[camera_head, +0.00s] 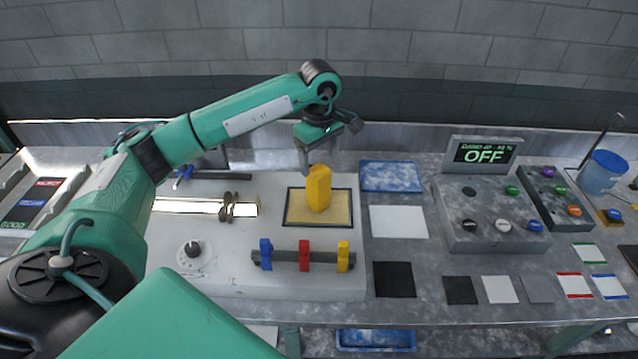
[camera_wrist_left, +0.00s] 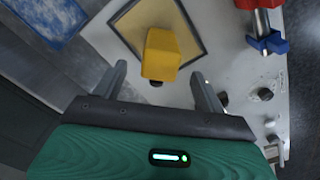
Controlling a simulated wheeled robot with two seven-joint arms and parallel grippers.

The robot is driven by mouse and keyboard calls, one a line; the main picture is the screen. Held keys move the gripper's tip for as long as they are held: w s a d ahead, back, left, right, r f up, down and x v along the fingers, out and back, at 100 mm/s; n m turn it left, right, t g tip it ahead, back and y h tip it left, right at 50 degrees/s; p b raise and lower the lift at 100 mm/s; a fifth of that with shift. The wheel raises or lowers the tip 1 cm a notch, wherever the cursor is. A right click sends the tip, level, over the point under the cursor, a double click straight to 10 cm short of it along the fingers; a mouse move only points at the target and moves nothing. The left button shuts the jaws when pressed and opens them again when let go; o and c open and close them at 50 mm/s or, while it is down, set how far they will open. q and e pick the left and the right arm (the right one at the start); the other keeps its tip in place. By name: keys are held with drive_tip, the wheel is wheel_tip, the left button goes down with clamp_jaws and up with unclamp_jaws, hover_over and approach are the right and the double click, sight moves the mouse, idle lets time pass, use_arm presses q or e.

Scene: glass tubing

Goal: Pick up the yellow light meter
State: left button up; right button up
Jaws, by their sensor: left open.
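The yellow light meter (camera_head: 319,188) stands upright on a tan pad with a dark frame (camera_head: 340,219), on the pale work surface. In the left wrist view the yellow light meter (camera_wrist_left: 161,55) lies ahead of and between the two fingers. My left gripper (camera_head: 306,165) is just behind and above the meter in the head view. Its fingers (camera_wrist_left: 161,84) are spread open, with a gap on each side of the meter. I cannot tell whether either finger touches it. My right gripper is not in view.
A rail with blue, red and yellow blocks (camera_head: 304,255) lies in front of the pad. A glass tube (camera_head: 185,206) with brown discs is to the left. A blue tray (camera_head: 391,176) and a grey box (camera_head: 490,215) with buttons and an OFF display stand to the right.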

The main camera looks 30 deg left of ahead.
sight(318, 170)
use_arm(q)
drive_tip(key=shift+w+f, duration=0.2)
drive_tip(key=shift+f, duration=0.8)
drive_tip(key=shift+s+f+p, duration=0.1)
drive_tip(key=shift+f+p, duration=0.25)
drive_tip(key=shift+p, duration=0.2)
wheel_tip(318, 170, down, 4)
drive_tip(key=shift+s+a+p, duration=0.1)
drive_tip(key=shift+s+p, duration=0.05)
drive_tip(key=shift+p, duration=1.1)
drive_tip(key=shift+f, duration=0.35)
drive_tip(key=c, duration=1.2)
drive_tip(key=shift+c, duration=0.2)
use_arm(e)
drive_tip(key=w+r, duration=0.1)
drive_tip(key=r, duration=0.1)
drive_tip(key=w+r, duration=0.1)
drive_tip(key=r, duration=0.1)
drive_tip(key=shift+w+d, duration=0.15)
use_arm(q)
drive_tip(key=shift+r, duration=0.15)
